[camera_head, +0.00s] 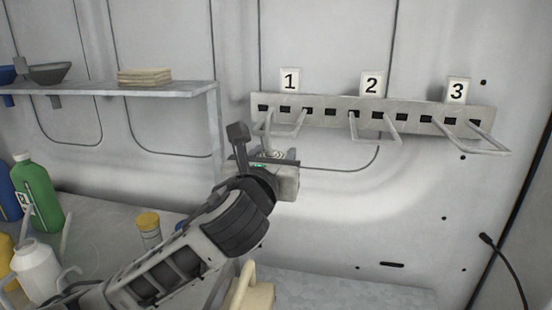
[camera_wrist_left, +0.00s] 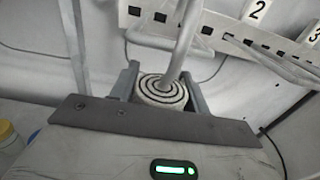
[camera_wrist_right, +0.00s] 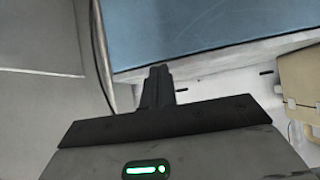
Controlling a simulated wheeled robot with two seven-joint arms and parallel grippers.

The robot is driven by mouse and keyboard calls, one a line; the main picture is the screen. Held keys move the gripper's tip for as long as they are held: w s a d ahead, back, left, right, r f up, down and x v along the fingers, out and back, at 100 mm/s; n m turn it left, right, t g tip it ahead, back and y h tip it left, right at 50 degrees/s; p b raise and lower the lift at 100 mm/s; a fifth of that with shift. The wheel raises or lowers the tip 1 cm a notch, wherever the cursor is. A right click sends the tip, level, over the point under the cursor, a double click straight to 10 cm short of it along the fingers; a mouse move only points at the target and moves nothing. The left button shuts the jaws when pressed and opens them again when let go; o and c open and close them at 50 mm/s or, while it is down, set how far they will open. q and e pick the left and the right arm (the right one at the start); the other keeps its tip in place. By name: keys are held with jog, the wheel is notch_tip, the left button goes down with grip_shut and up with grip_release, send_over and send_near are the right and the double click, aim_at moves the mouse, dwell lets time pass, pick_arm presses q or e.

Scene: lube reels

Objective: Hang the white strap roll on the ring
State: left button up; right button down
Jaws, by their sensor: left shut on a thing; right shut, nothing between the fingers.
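The white strap roll (camera_wrist_left: 155,91), a pale coil with dark spiral lines, is between the two grey fingers of my left gripper (camera_wrist_left: 162,86), which is shut on it. In the head view the roll (camera_head: 272,155) shows small and partly hidden at the gripper, just below the wire loop under label 1 (camera_head: 265,122). In the left wrist view a pale rod of a loop (camera_wrist_left: 186,40) runs down across the roll's face to near its centre; whether it enters the hole I cannot tell. My right gripper (camera_wrist_right: 157,84) is shut and empty.
The wall rack (camera_head: 330,112) carries wire loops labelled 1, 2 and 3. A shelf (camera_head: 165,88) with a folded cloth and a bowl is at left. Bottles, including a green one (camera_head: 38,198), stand lower left. A blue surface (camera_wrist_right: 220,25) lies beyond my right gripper.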

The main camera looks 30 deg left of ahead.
pick_arm(q)
jog(key=shift+w+a, duration=0.15)
jog(key=shift+w, duration=0.2)
jog(key=shift+w+f, duration=0.2)
jog(key=shift+w, duration=0.1)
notch_tip(320, 180, down, 3)
jog(key=shift+s+r+b, duration=0.1)
jog(key=shift+r+b, duration=0.1)
jog(key=shift+b, duration=0.65)
pick_arm(e)
jog(key=shift+w+a+f, duration=0.2)
jog(key=shift+w+a, duration=0.05)
jog(key=shift+w, duration=0.3)
pick_arm(q)
jog(key=o, duration=1.2)
pick_arm(e)
jog(key=shift+s+f, duration=0.1)
jog(key=shift+f, duration=0.05)
